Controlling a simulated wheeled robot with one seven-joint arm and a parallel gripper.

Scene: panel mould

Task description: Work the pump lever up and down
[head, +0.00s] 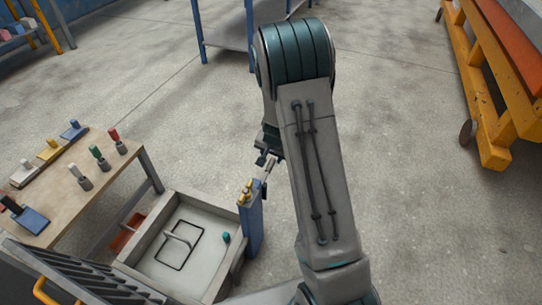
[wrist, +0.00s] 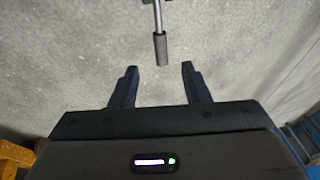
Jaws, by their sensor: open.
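The pump lever (wrist: 161,46) is a thin metal rod with a dark grey grip. In the wrist view its grip end points toward my gripper (wrist: 159,69). The two fingers are apart, with the grip end in the gap near the fingertips and no visible contact. In the head view the pump is a blue post (head: 251,222) with brass fittings (head: 246,192) on top. My gripper (head: 266,164) is just above it, by the lever's upper end. My arm partly hides this area, and the exact lever angle is hard to tell.
A grey-rimmed mould tray (head: 170,255) stands left of the post. A wooden bench (head: 62,185) with coloured-handled tools is further left. A blue shelf frame (head: 225,35) and an orange-yellow rack (head: 490,110) stand at the back and right. Floor right of my arm is clear.

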